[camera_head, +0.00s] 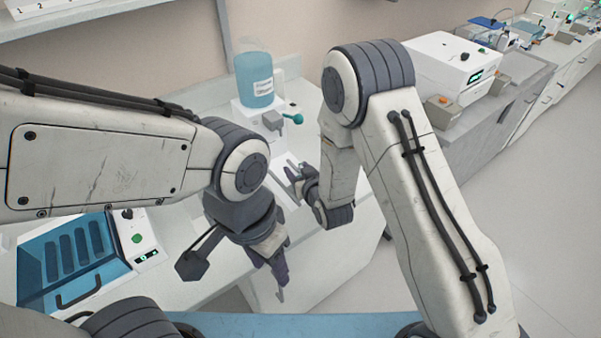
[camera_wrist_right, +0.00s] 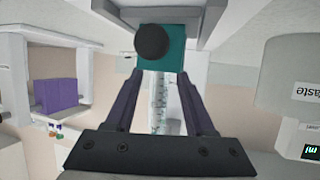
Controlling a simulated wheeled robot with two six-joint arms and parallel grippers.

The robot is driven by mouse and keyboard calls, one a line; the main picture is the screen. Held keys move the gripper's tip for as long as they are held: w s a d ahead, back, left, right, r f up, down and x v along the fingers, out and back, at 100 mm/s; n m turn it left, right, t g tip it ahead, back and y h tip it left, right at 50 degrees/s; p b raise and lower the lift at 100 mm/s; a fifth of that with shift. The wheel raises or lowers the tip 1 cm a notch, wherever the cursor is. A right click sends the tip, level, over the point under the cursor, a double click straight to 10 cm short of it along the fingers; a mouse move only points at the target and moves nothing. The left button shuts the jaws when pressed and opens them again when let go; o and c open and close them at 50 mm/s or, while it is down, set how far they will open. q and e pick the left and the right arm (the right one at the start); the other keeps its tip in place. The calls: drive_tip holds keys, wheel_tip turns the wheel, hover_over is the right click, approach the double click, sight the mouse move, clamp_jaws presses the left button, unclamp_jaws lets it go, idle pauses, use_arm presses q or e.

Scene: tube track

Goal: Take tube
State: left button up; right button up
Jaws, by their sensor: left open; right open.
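A clear tube with markings (camera_wrist_right: 158,105) shows in the right wrist view, below a teal block (camera_wrist_right: 176,60) with a round black knob. My right gripper (camera_wrist_right: 158,78) is open, its two dark purple fingers on either side of the tube in the picture; I cannot tell how far the tube lies beyond them. In the head view my right gripper (camera_head: 294,182) is at the bench, below the dispenser with the teal lever (camera_head: 291,117). I cannot make out the tube there. My left gripper (camera_head: 280,282) is open, pointing down near the bench's front edge, with nothing visible in it.
A blue labelled bottle (camera_head: 258,80) stands on the dispenser. A blue-lidded device (camera_head: 75,255) sits at the left. A white instrument (camera_head: 452,65) stands on the grey bench at the right. In the right wrist view, a purple block (camera_wrist_right: 54,94) is at the left and a white container (camera_wrist_right: 295,85) at the right.

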sight(301, 162)
drive_tip(key=shift+w+f, duration=0.15)
drive_tip(key=shift+w, duration=0.1)
clamp_jaws()
drive_tip(key=shift+a+r+b, duration=0.1)
drive_tip(key=shift+r+b, duration=0.2)
drive_tip(key=shift+r, duration=0.6)
wheel_tip(301, 162, up, 2)
drive_tip(key=shift+r, duration=0.15)
drive_tip(key=d+r+b, duration=0.2)
drive_tip(key=d+r, duration=0.5)
drive_tip(key=d, duration=0.4)
drive_tip(key=shift+s+d, duration=0.2)
drive_tip(key=shift+d, duration=0.2)
drive_tip(key=shift+f, duration=0.1)
